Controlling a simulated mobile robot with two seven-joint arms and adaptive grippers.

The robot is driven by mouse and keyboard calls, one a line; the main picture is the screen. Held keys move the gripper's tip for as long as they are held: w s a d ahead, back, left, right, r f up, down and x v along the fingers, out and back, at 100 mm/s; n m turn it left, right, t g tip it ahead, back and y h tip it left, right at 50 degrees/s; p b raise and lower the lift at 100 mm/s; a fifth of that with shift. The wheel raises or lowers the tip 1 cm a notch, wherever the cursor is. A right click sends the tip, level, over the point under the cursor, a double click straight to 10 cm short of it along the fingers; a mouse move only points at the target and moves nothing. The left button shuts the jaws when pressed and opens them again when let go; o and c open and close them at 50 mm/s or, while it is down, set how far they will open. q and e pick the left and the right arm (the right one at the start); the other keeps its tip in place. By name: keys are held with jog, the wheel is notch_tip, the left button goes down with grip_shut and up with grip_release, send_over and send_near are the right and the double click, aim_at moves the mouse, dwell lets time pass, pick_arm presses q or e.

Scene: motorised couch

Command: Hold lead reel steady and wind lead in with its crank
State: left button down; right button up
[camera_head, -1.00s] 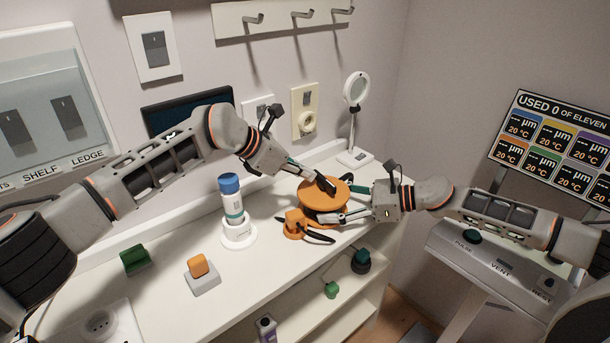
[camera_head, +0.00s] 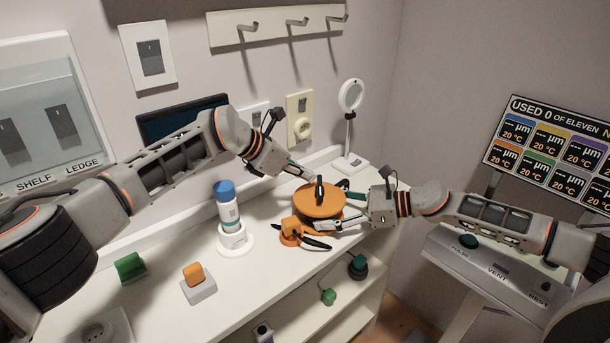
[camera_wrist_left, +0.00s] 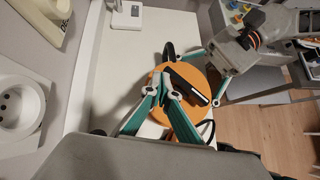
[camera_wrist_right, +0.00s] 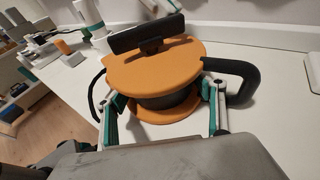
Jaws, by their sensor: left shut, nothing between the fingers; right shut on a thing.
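The lead reel (camera_head: 322,203) is an orange spool on the white ledge, with a black crank bar (camera_head: 319,188) on its top disc. The reel also shows in the right wrist view (camera_wrist_right: 160,68), with the crank bar (camera_wrist_right: 147,33) across its top. My right gripper (camera_head: 338,207) is shut on the reel, one finger on each side of the drum between the discs. My left gripper (camera_head: 314,178) is shut and empty, its tips close beside the crank. In the left wrist view the tips (camera_wrist_left: 169,78) lie at the black bar (camera_wrist_left: 192,84); contact is unclear.
Left of the reel are a blue-capped bottle (camera_head: 227,205) in a white holder, an orange block (camera_head: 194,274) and a green block (camera_head: 130,266). A round-headed lamp (camera_head: 351,97) stands behind. Shelves lie below the ledge's front edge.

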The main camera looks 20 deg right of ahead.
pick_arm(q)
jog(key=shift+s, duration=0.15)
dwell(0.4)
jog(key=shift+s+a, duration=0.1)
jog(key=shift+s, duration=0.6)
